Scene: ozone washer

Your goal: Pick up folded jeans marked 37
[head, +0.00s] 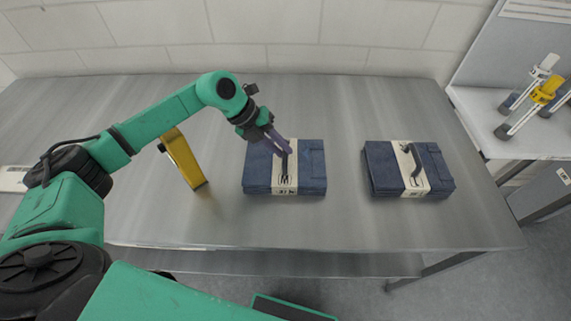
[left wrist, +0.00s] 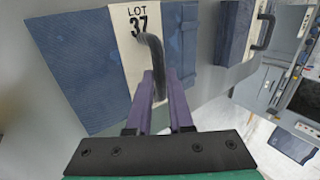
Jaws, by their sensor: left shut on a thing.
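The folded jeans marked 37 (head: 312,165) are a dark blue stack with a cream band and a dark handle, at the middle of the table in the head view. In the left wrist view the jeans (left wrist: 80,65) carry a band reading LOT 37. My left gripper (head: 284,150) is over the band from above. Its purple fingers (left wrist: 162,92) are shut on the handle (left wrist: 154,48). In the head view the stack appears to rest flat on the table. My right gripper is not in view.
A second folded jeans stack (head: 436,166) with a band and handle lies to the right on the metal table (head: 345,225). A yellow upright object (head: 183,160) stands left of the held stack. Yellow and white handled items (head: 545,90) sit on a side table at the right.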

